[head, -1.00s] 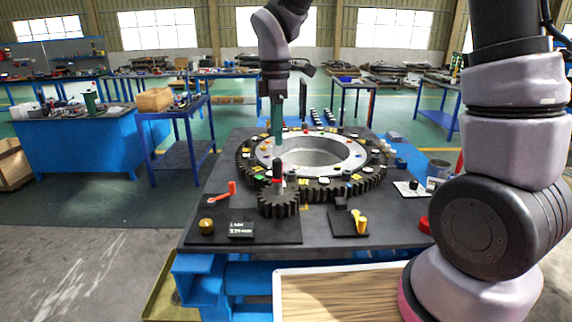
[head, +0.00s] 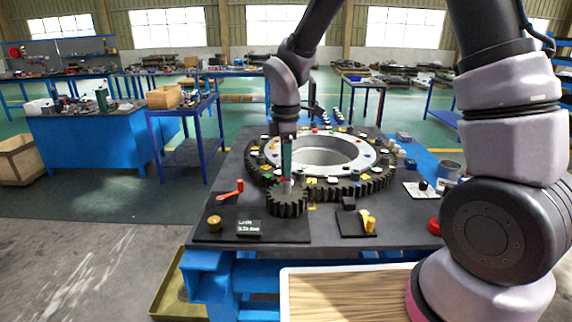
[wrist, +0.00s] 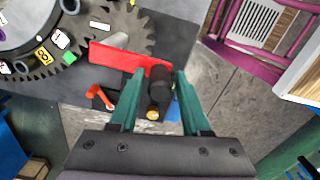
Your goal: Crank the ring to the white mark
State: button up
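The large dark toothed ring (head: 352,188) lies flat on the bench around a pale inner ring, with small coloured and white tags on top. I cannot tell which tag is the white mark. A small dark pinion (head: 287,203) meshes with its near edge. The red crank arm (wrist: 122,57) sits over the pinion, and its upright black handle (wrist: 160,88) shows in the wrist view. My gripper (head: 287,168), which also shows in the wrist view (wrist: 159,80), points down over the handle. Its green fingers stand on both sides of the handle, with slim gaps showing.
A wood-topped surface (head: 345,295) is in front.

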grip_shut()
dwell(1.2)
